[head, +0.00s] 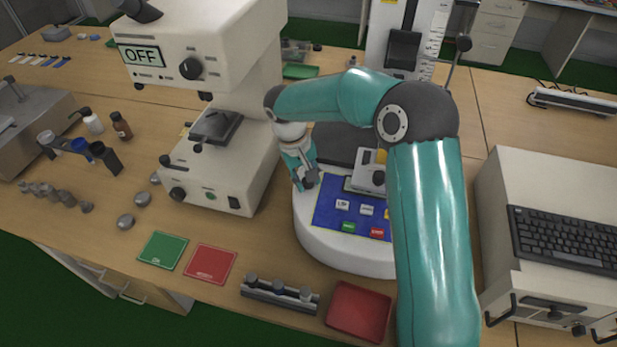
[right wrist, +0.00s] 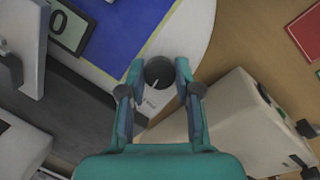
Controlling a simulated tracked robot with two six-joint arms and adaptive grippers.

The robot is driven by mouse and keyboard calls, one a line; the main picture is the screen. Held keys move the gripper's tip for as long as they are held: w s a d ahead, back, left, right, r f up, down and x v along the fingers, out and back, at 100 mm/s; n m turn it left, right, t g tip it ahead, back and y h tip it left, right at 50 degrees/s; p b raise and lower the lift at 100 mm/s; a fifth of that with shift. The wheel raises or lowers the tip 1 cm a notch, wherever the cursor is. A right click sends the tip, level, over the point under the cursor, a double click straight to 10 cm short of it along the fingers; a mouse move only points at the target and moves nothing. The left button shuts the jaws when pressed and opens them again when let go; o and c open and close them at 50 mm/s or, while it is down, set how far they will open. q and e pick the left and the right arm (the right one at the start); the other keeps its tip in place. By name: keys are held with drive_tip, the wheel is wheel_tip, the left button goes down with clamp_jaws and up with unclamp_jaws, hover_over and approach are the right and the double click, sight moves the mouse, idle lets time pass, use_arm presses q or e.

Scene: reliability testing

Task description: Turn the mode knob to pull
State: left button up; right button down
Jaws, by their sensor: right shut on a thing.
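The mode knob (right wrist: 158,72) is dark and round with a pale pointer line, which points toward the bottom of the right wrist view, slightly left. A small white label (right wrist: 150,101) lies by it; its text is too small to read. My right gripper (right wrist: 157,78) has its two fingers on either side of the knob, shut on it. In the head view my right gripper (head: 305,180) reaches down at the left edge of the blue panel (head: 330,211) on the round white base (head: 335,254), hiding the knob there. My left gripper is not in view.
A white instrument (head: 215,175) with an OFF display stands close left of my right gripper. Green (head: 163,250) and red (head: 211,264) mats, a rack (head: 280,293) and a red tray (head: 358,312) lie in front. A keyboard unit (head: 560,240) stands at the right.

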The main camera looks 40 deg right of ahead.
drive_tip(key=n, duration=0.2)
drive_tip(key=n+h, duration=0.1)
drive_tip(key=n, duration=0.1)
drive_tip(key=shift+a+n+h, duration=0.15)
drive_tip(key=shift+n+h, duration=0.15)
drive_tip(key=shift+b, duration=0.3)
drive_tip(key=c, duration=0.8)
unclamp_jaws()
drive_tip(key=v, duration=1.2)
drive_tip(key=shift+f, duration=0.1)
